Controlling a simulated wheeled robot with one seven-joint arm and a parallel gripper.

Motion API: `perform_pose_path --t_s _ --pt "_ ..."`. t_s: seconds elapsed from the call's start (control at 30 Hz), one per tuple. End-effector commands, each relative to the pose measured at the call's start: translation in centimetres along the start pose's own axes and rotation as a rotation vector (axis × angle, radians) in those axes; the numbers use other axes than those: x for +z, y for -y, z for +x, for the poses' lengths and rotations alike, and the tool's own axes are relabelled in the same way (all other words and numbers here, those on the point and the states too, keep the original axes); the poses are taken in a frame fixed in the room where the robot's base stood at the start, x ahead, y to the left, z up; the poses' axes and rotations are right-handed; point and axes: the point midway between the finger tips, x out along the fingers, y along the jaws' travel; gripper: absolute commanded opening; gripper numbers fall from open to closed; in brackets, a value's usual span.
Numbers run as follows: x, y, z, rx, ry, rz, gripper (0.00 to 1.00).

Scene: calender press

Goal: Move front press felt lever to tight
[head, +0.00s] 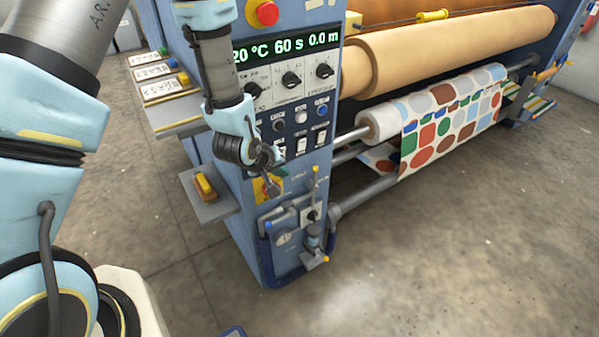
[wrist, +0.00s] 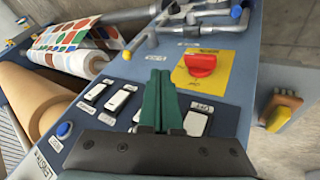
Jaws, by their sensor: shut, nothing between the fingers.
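My gripper (wrist: 160,85) is shut and empty, with its green fingers together above the blue control panel, near the white rocker switches. In the head view my gripper end (head: 268,160) hangs in front of the press's end panel, and its fingers are hard to make out. Low on that panel are several small levers: an upright one with a yellow knob (head: 316,170), one with a blue knob (head: 268,226) and one with a yellow tip (head: 325,259). In the wrist view a blue-knobbed lever (wrist: 236,12) shows at the top, apart from the fingers. I cannot read which is the felt lever.
A red rotary switch on a yellow plate (wrist: 201,64) sits close beside the fingers. A shelf with a yellow block (head: 205,187) juts from the left side. Printed fabric (head: 450,115) and a tan roller (head: 440,50) lie right. The floor in front is clear.

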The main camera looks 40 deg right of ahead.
Motion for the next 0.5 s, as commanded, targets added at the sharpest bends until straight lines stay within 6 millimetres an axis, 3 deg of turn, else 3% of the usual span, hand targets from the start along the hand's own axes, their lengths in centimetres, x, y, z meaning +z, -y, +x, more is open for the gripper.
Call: perform_pose_path --t_s 0.27,0.5 --pt "-0.1 0.1 0.3 -0.002 0.000 0.000 0.00" --pt "0.0 0.1 3.2 -0.004 0.002 0.000 0.00"
